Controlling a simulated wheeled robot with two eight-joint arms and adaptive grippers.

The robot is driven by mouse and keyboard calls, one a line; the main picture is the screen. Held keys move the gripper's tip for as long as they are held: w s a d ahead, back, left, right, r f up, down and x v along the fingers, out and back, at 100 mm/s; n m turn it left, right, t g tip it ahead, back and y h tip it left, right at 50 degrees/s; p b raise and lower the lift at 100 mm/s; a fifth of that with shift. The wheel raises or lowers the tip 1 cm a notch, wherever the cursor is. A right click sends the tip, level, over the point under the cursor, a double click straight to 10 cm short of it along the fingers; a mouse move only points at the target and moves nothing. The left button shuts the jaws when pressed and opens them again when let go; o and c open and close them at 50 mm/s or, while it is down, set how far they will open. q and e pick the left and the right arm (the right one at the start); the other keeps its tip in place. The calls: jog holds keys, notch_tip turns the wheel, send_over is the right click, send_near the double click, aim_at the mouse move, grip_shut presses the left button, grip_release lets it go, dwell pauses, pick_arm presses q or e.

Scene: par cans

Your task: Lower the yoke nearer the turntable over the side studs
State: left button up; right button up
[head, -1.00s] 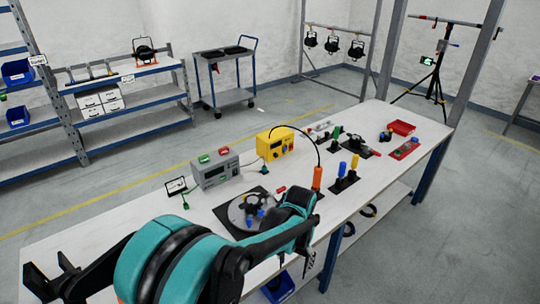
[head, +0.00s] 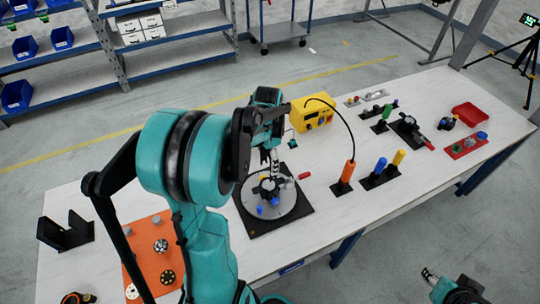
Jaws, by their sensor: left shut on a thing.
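The turntable (head: 292,208) is a grey disc on a black square mat near the front edge of the workbench. A small dark body with blue knobs (head: 268,187) stands on the turntable. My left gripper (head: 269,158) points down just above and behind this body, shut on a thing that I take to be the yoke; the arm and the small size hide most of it. I cannot tell whether the yoke touches the body or its side studs. My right gripper (head: 428,274) is low at the bottom right, off the bench; its jaw opening is unclear.
A red-handled tool (head: 303,176) lies by the turntable. Orange (head: 346,174), blue and yellow upright handles stand to the right. A yellow box (head: 312,113) with a black cable stands behind. An orange board (head: 150,237) with discs lies left. A red tray (head: 470,115) is far right.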

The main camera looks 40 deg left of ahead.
aim_at(269, 185)
pick_arm(q)
notch_tip(269, 185, down, 13)
jog(key=b, duration=1)
jog(key=shift+r, duration=0.15)
dwell(0.5)
jog(key=o, duration=0.9)
jog(key=shift+c, duration=0.2)
jog(key=o, duration=0.5)
jog(key=shift+o, duration=0.2)
